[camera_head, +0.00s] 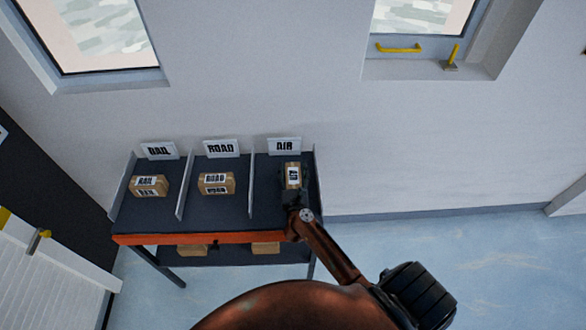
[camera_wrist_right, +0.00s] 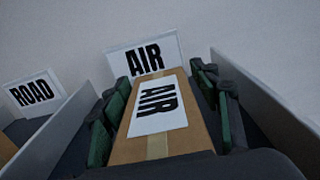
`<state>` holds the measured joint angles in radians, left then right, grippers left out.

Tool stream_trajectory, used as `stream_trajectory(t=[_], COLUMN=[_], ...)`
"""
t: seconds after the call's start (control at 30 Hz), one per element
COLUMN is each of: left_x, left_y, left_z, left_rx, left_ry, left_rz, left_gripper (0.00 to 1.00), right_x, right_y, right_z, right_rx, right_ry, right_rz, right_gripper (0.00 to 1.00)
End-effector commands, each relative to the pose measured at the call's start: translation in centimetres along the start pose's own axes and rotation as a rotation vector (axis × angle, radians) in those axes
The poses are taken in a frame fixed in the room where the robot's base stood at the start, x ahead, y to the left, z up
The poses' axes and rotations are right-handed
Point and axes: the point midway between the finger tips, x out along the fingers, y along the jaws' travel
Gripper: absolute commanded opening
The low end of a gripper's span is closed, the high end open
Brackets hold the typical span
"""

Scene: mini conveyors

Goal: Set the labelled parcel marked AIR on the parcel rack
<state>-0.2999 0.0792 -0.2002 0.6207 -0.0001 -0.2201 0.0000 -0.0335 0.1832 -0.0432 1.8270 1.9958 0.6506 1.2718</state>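The AIR parcel (camera_head: 293,176) is a brown box with a white label. It is in the right-hand bay of the parcel rack (camera_head: 240,211), below the AIR sign (camera_head: 284,146). In the right wrist view the parcel (camera_wrist_right: 160,145) lies lengthwise between the green-padded fingers of my right gripper (camera_wrist_right: 165,112). Narrow gaps appear between the pads and the parcel's sides, so the gripper looks open around it. In the head view my right gripper (camera_head: 293,195) is at the parcel's near end. The parcel's underside is hidden. My left gripper is out of view.
The RAIL parcel (camera_head: 149,186) and ROAD parcel (camera_head: 216,184) occupy the other bays. Thin dividers (camera_head: 186,187) separate the bays, and a side wall (camera_wrist_right: 262,95) stands close to my right finger. More boxes (camera_head: 192,250) sit on a lower shelf. Blue floor lies to the right.

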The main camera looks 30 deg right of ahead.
Motion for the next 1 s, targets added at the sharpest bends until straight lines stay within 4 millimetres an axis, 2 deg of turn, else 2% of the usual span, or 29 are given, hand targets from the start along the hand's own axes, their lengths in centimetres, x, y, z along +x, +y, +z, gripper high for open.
stream_trajectory(t=[0.37, 0.57, 0.8, 1.0], left_x=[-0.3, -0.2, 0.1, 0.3], left_y=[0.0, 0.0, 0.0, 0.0], left_z=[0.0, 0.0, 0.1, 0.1], left_rx=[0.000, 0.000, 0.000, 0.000], left_ry=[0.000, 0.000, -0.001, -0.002], left_rz=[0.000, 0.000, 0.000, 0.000], left_gripper=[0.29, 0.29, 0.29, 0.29], right_x=[-0.1, -3.2, -8.3, -11.1], right_y=[0.0, 0.0, -0.1, 0.0], right_z=[0.4, 0.1, 0.1, 0.2], right_rx=[0.000, 0.002, 0.001, 0.000], right_ry=[-0.001, 0.003, 0.003, 0.001], right_rz=[0.001, 0.000, -0.001, 0.000], right_gripper=[0.60, 0.60, 0.60, 0.60])
